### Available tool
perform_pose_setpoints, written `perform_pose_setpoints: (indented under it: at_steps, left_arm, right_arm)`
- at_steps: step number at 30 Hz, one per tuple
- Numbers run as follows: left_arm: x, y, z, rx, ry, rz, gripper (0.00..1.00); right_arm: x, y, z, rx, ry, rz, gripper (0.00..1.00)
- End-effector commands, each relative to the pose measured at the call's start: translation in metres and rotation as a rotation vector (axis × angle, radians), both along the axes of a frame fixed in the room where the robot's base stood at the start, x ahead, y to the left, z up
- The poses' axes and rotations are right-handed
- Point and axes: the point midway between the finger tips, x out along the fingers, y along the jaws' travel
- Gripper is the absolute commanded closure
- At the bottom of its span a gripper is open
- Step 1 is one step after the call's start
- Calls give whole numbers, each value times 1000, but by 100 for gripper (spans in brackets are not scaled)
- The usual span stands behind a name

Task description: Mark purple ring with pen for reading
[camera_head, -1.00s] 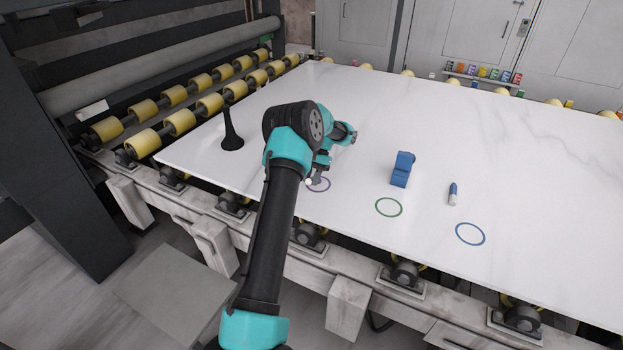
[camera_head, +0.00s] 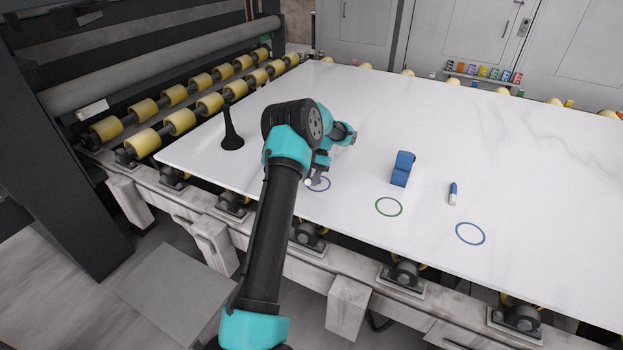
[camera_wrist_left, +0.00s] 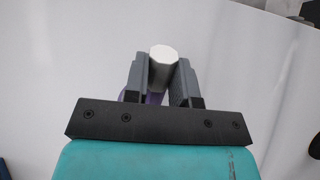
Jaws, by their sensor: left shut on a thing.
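The purple ring (camera_head: 321,185) is drawn on the white slab near its front edge, partly hidden behind my left arm. My left gripper (camera_head: 314,180) is low over the slab at the ring. In the left wrist view, my left gripper (camera_wrist_left: 165,80) is shut on a white-ended, roughly cylindrical thing (camera_wrist_left: 163,54), which looks like the pen. A bit of purple shows between and beside the fingers below it. Whether the pen tip touches the slab is hidden. My right gripper is not in view.
A green ring (camera_head: 389,207) and a blue ring (camera_head: 469,233) lie to the right. A blue tape-like object (camera_head: 402,168) and a blue-and-white marker (camera_head: 453,193) sit behind them. A black, flared object (camera_head: 231,130) stands left of my arm. The slab (camera_head: 540,150) is clear at the back right.

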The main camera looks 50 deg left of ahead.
Motion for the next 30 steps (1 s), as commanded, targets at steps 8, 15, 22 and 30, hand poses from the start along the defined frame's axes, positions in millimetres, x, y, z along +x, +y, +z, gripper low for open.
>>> perform_pose_setpoints:
  at_steps: [8,15,22,30]
  left_arm:
    - [-2,0,0,0,1,0,94]
    - [-2,0,0,1,0,1,94]
    - [-5,-2,0,1,0,1,94]
    - [-7,-3,0,1,0,1,94]
  right_arm:
    - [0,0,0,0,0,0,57]
    - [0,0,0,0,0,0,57]
    - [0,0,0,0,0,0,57]
    - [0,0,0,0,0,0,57]
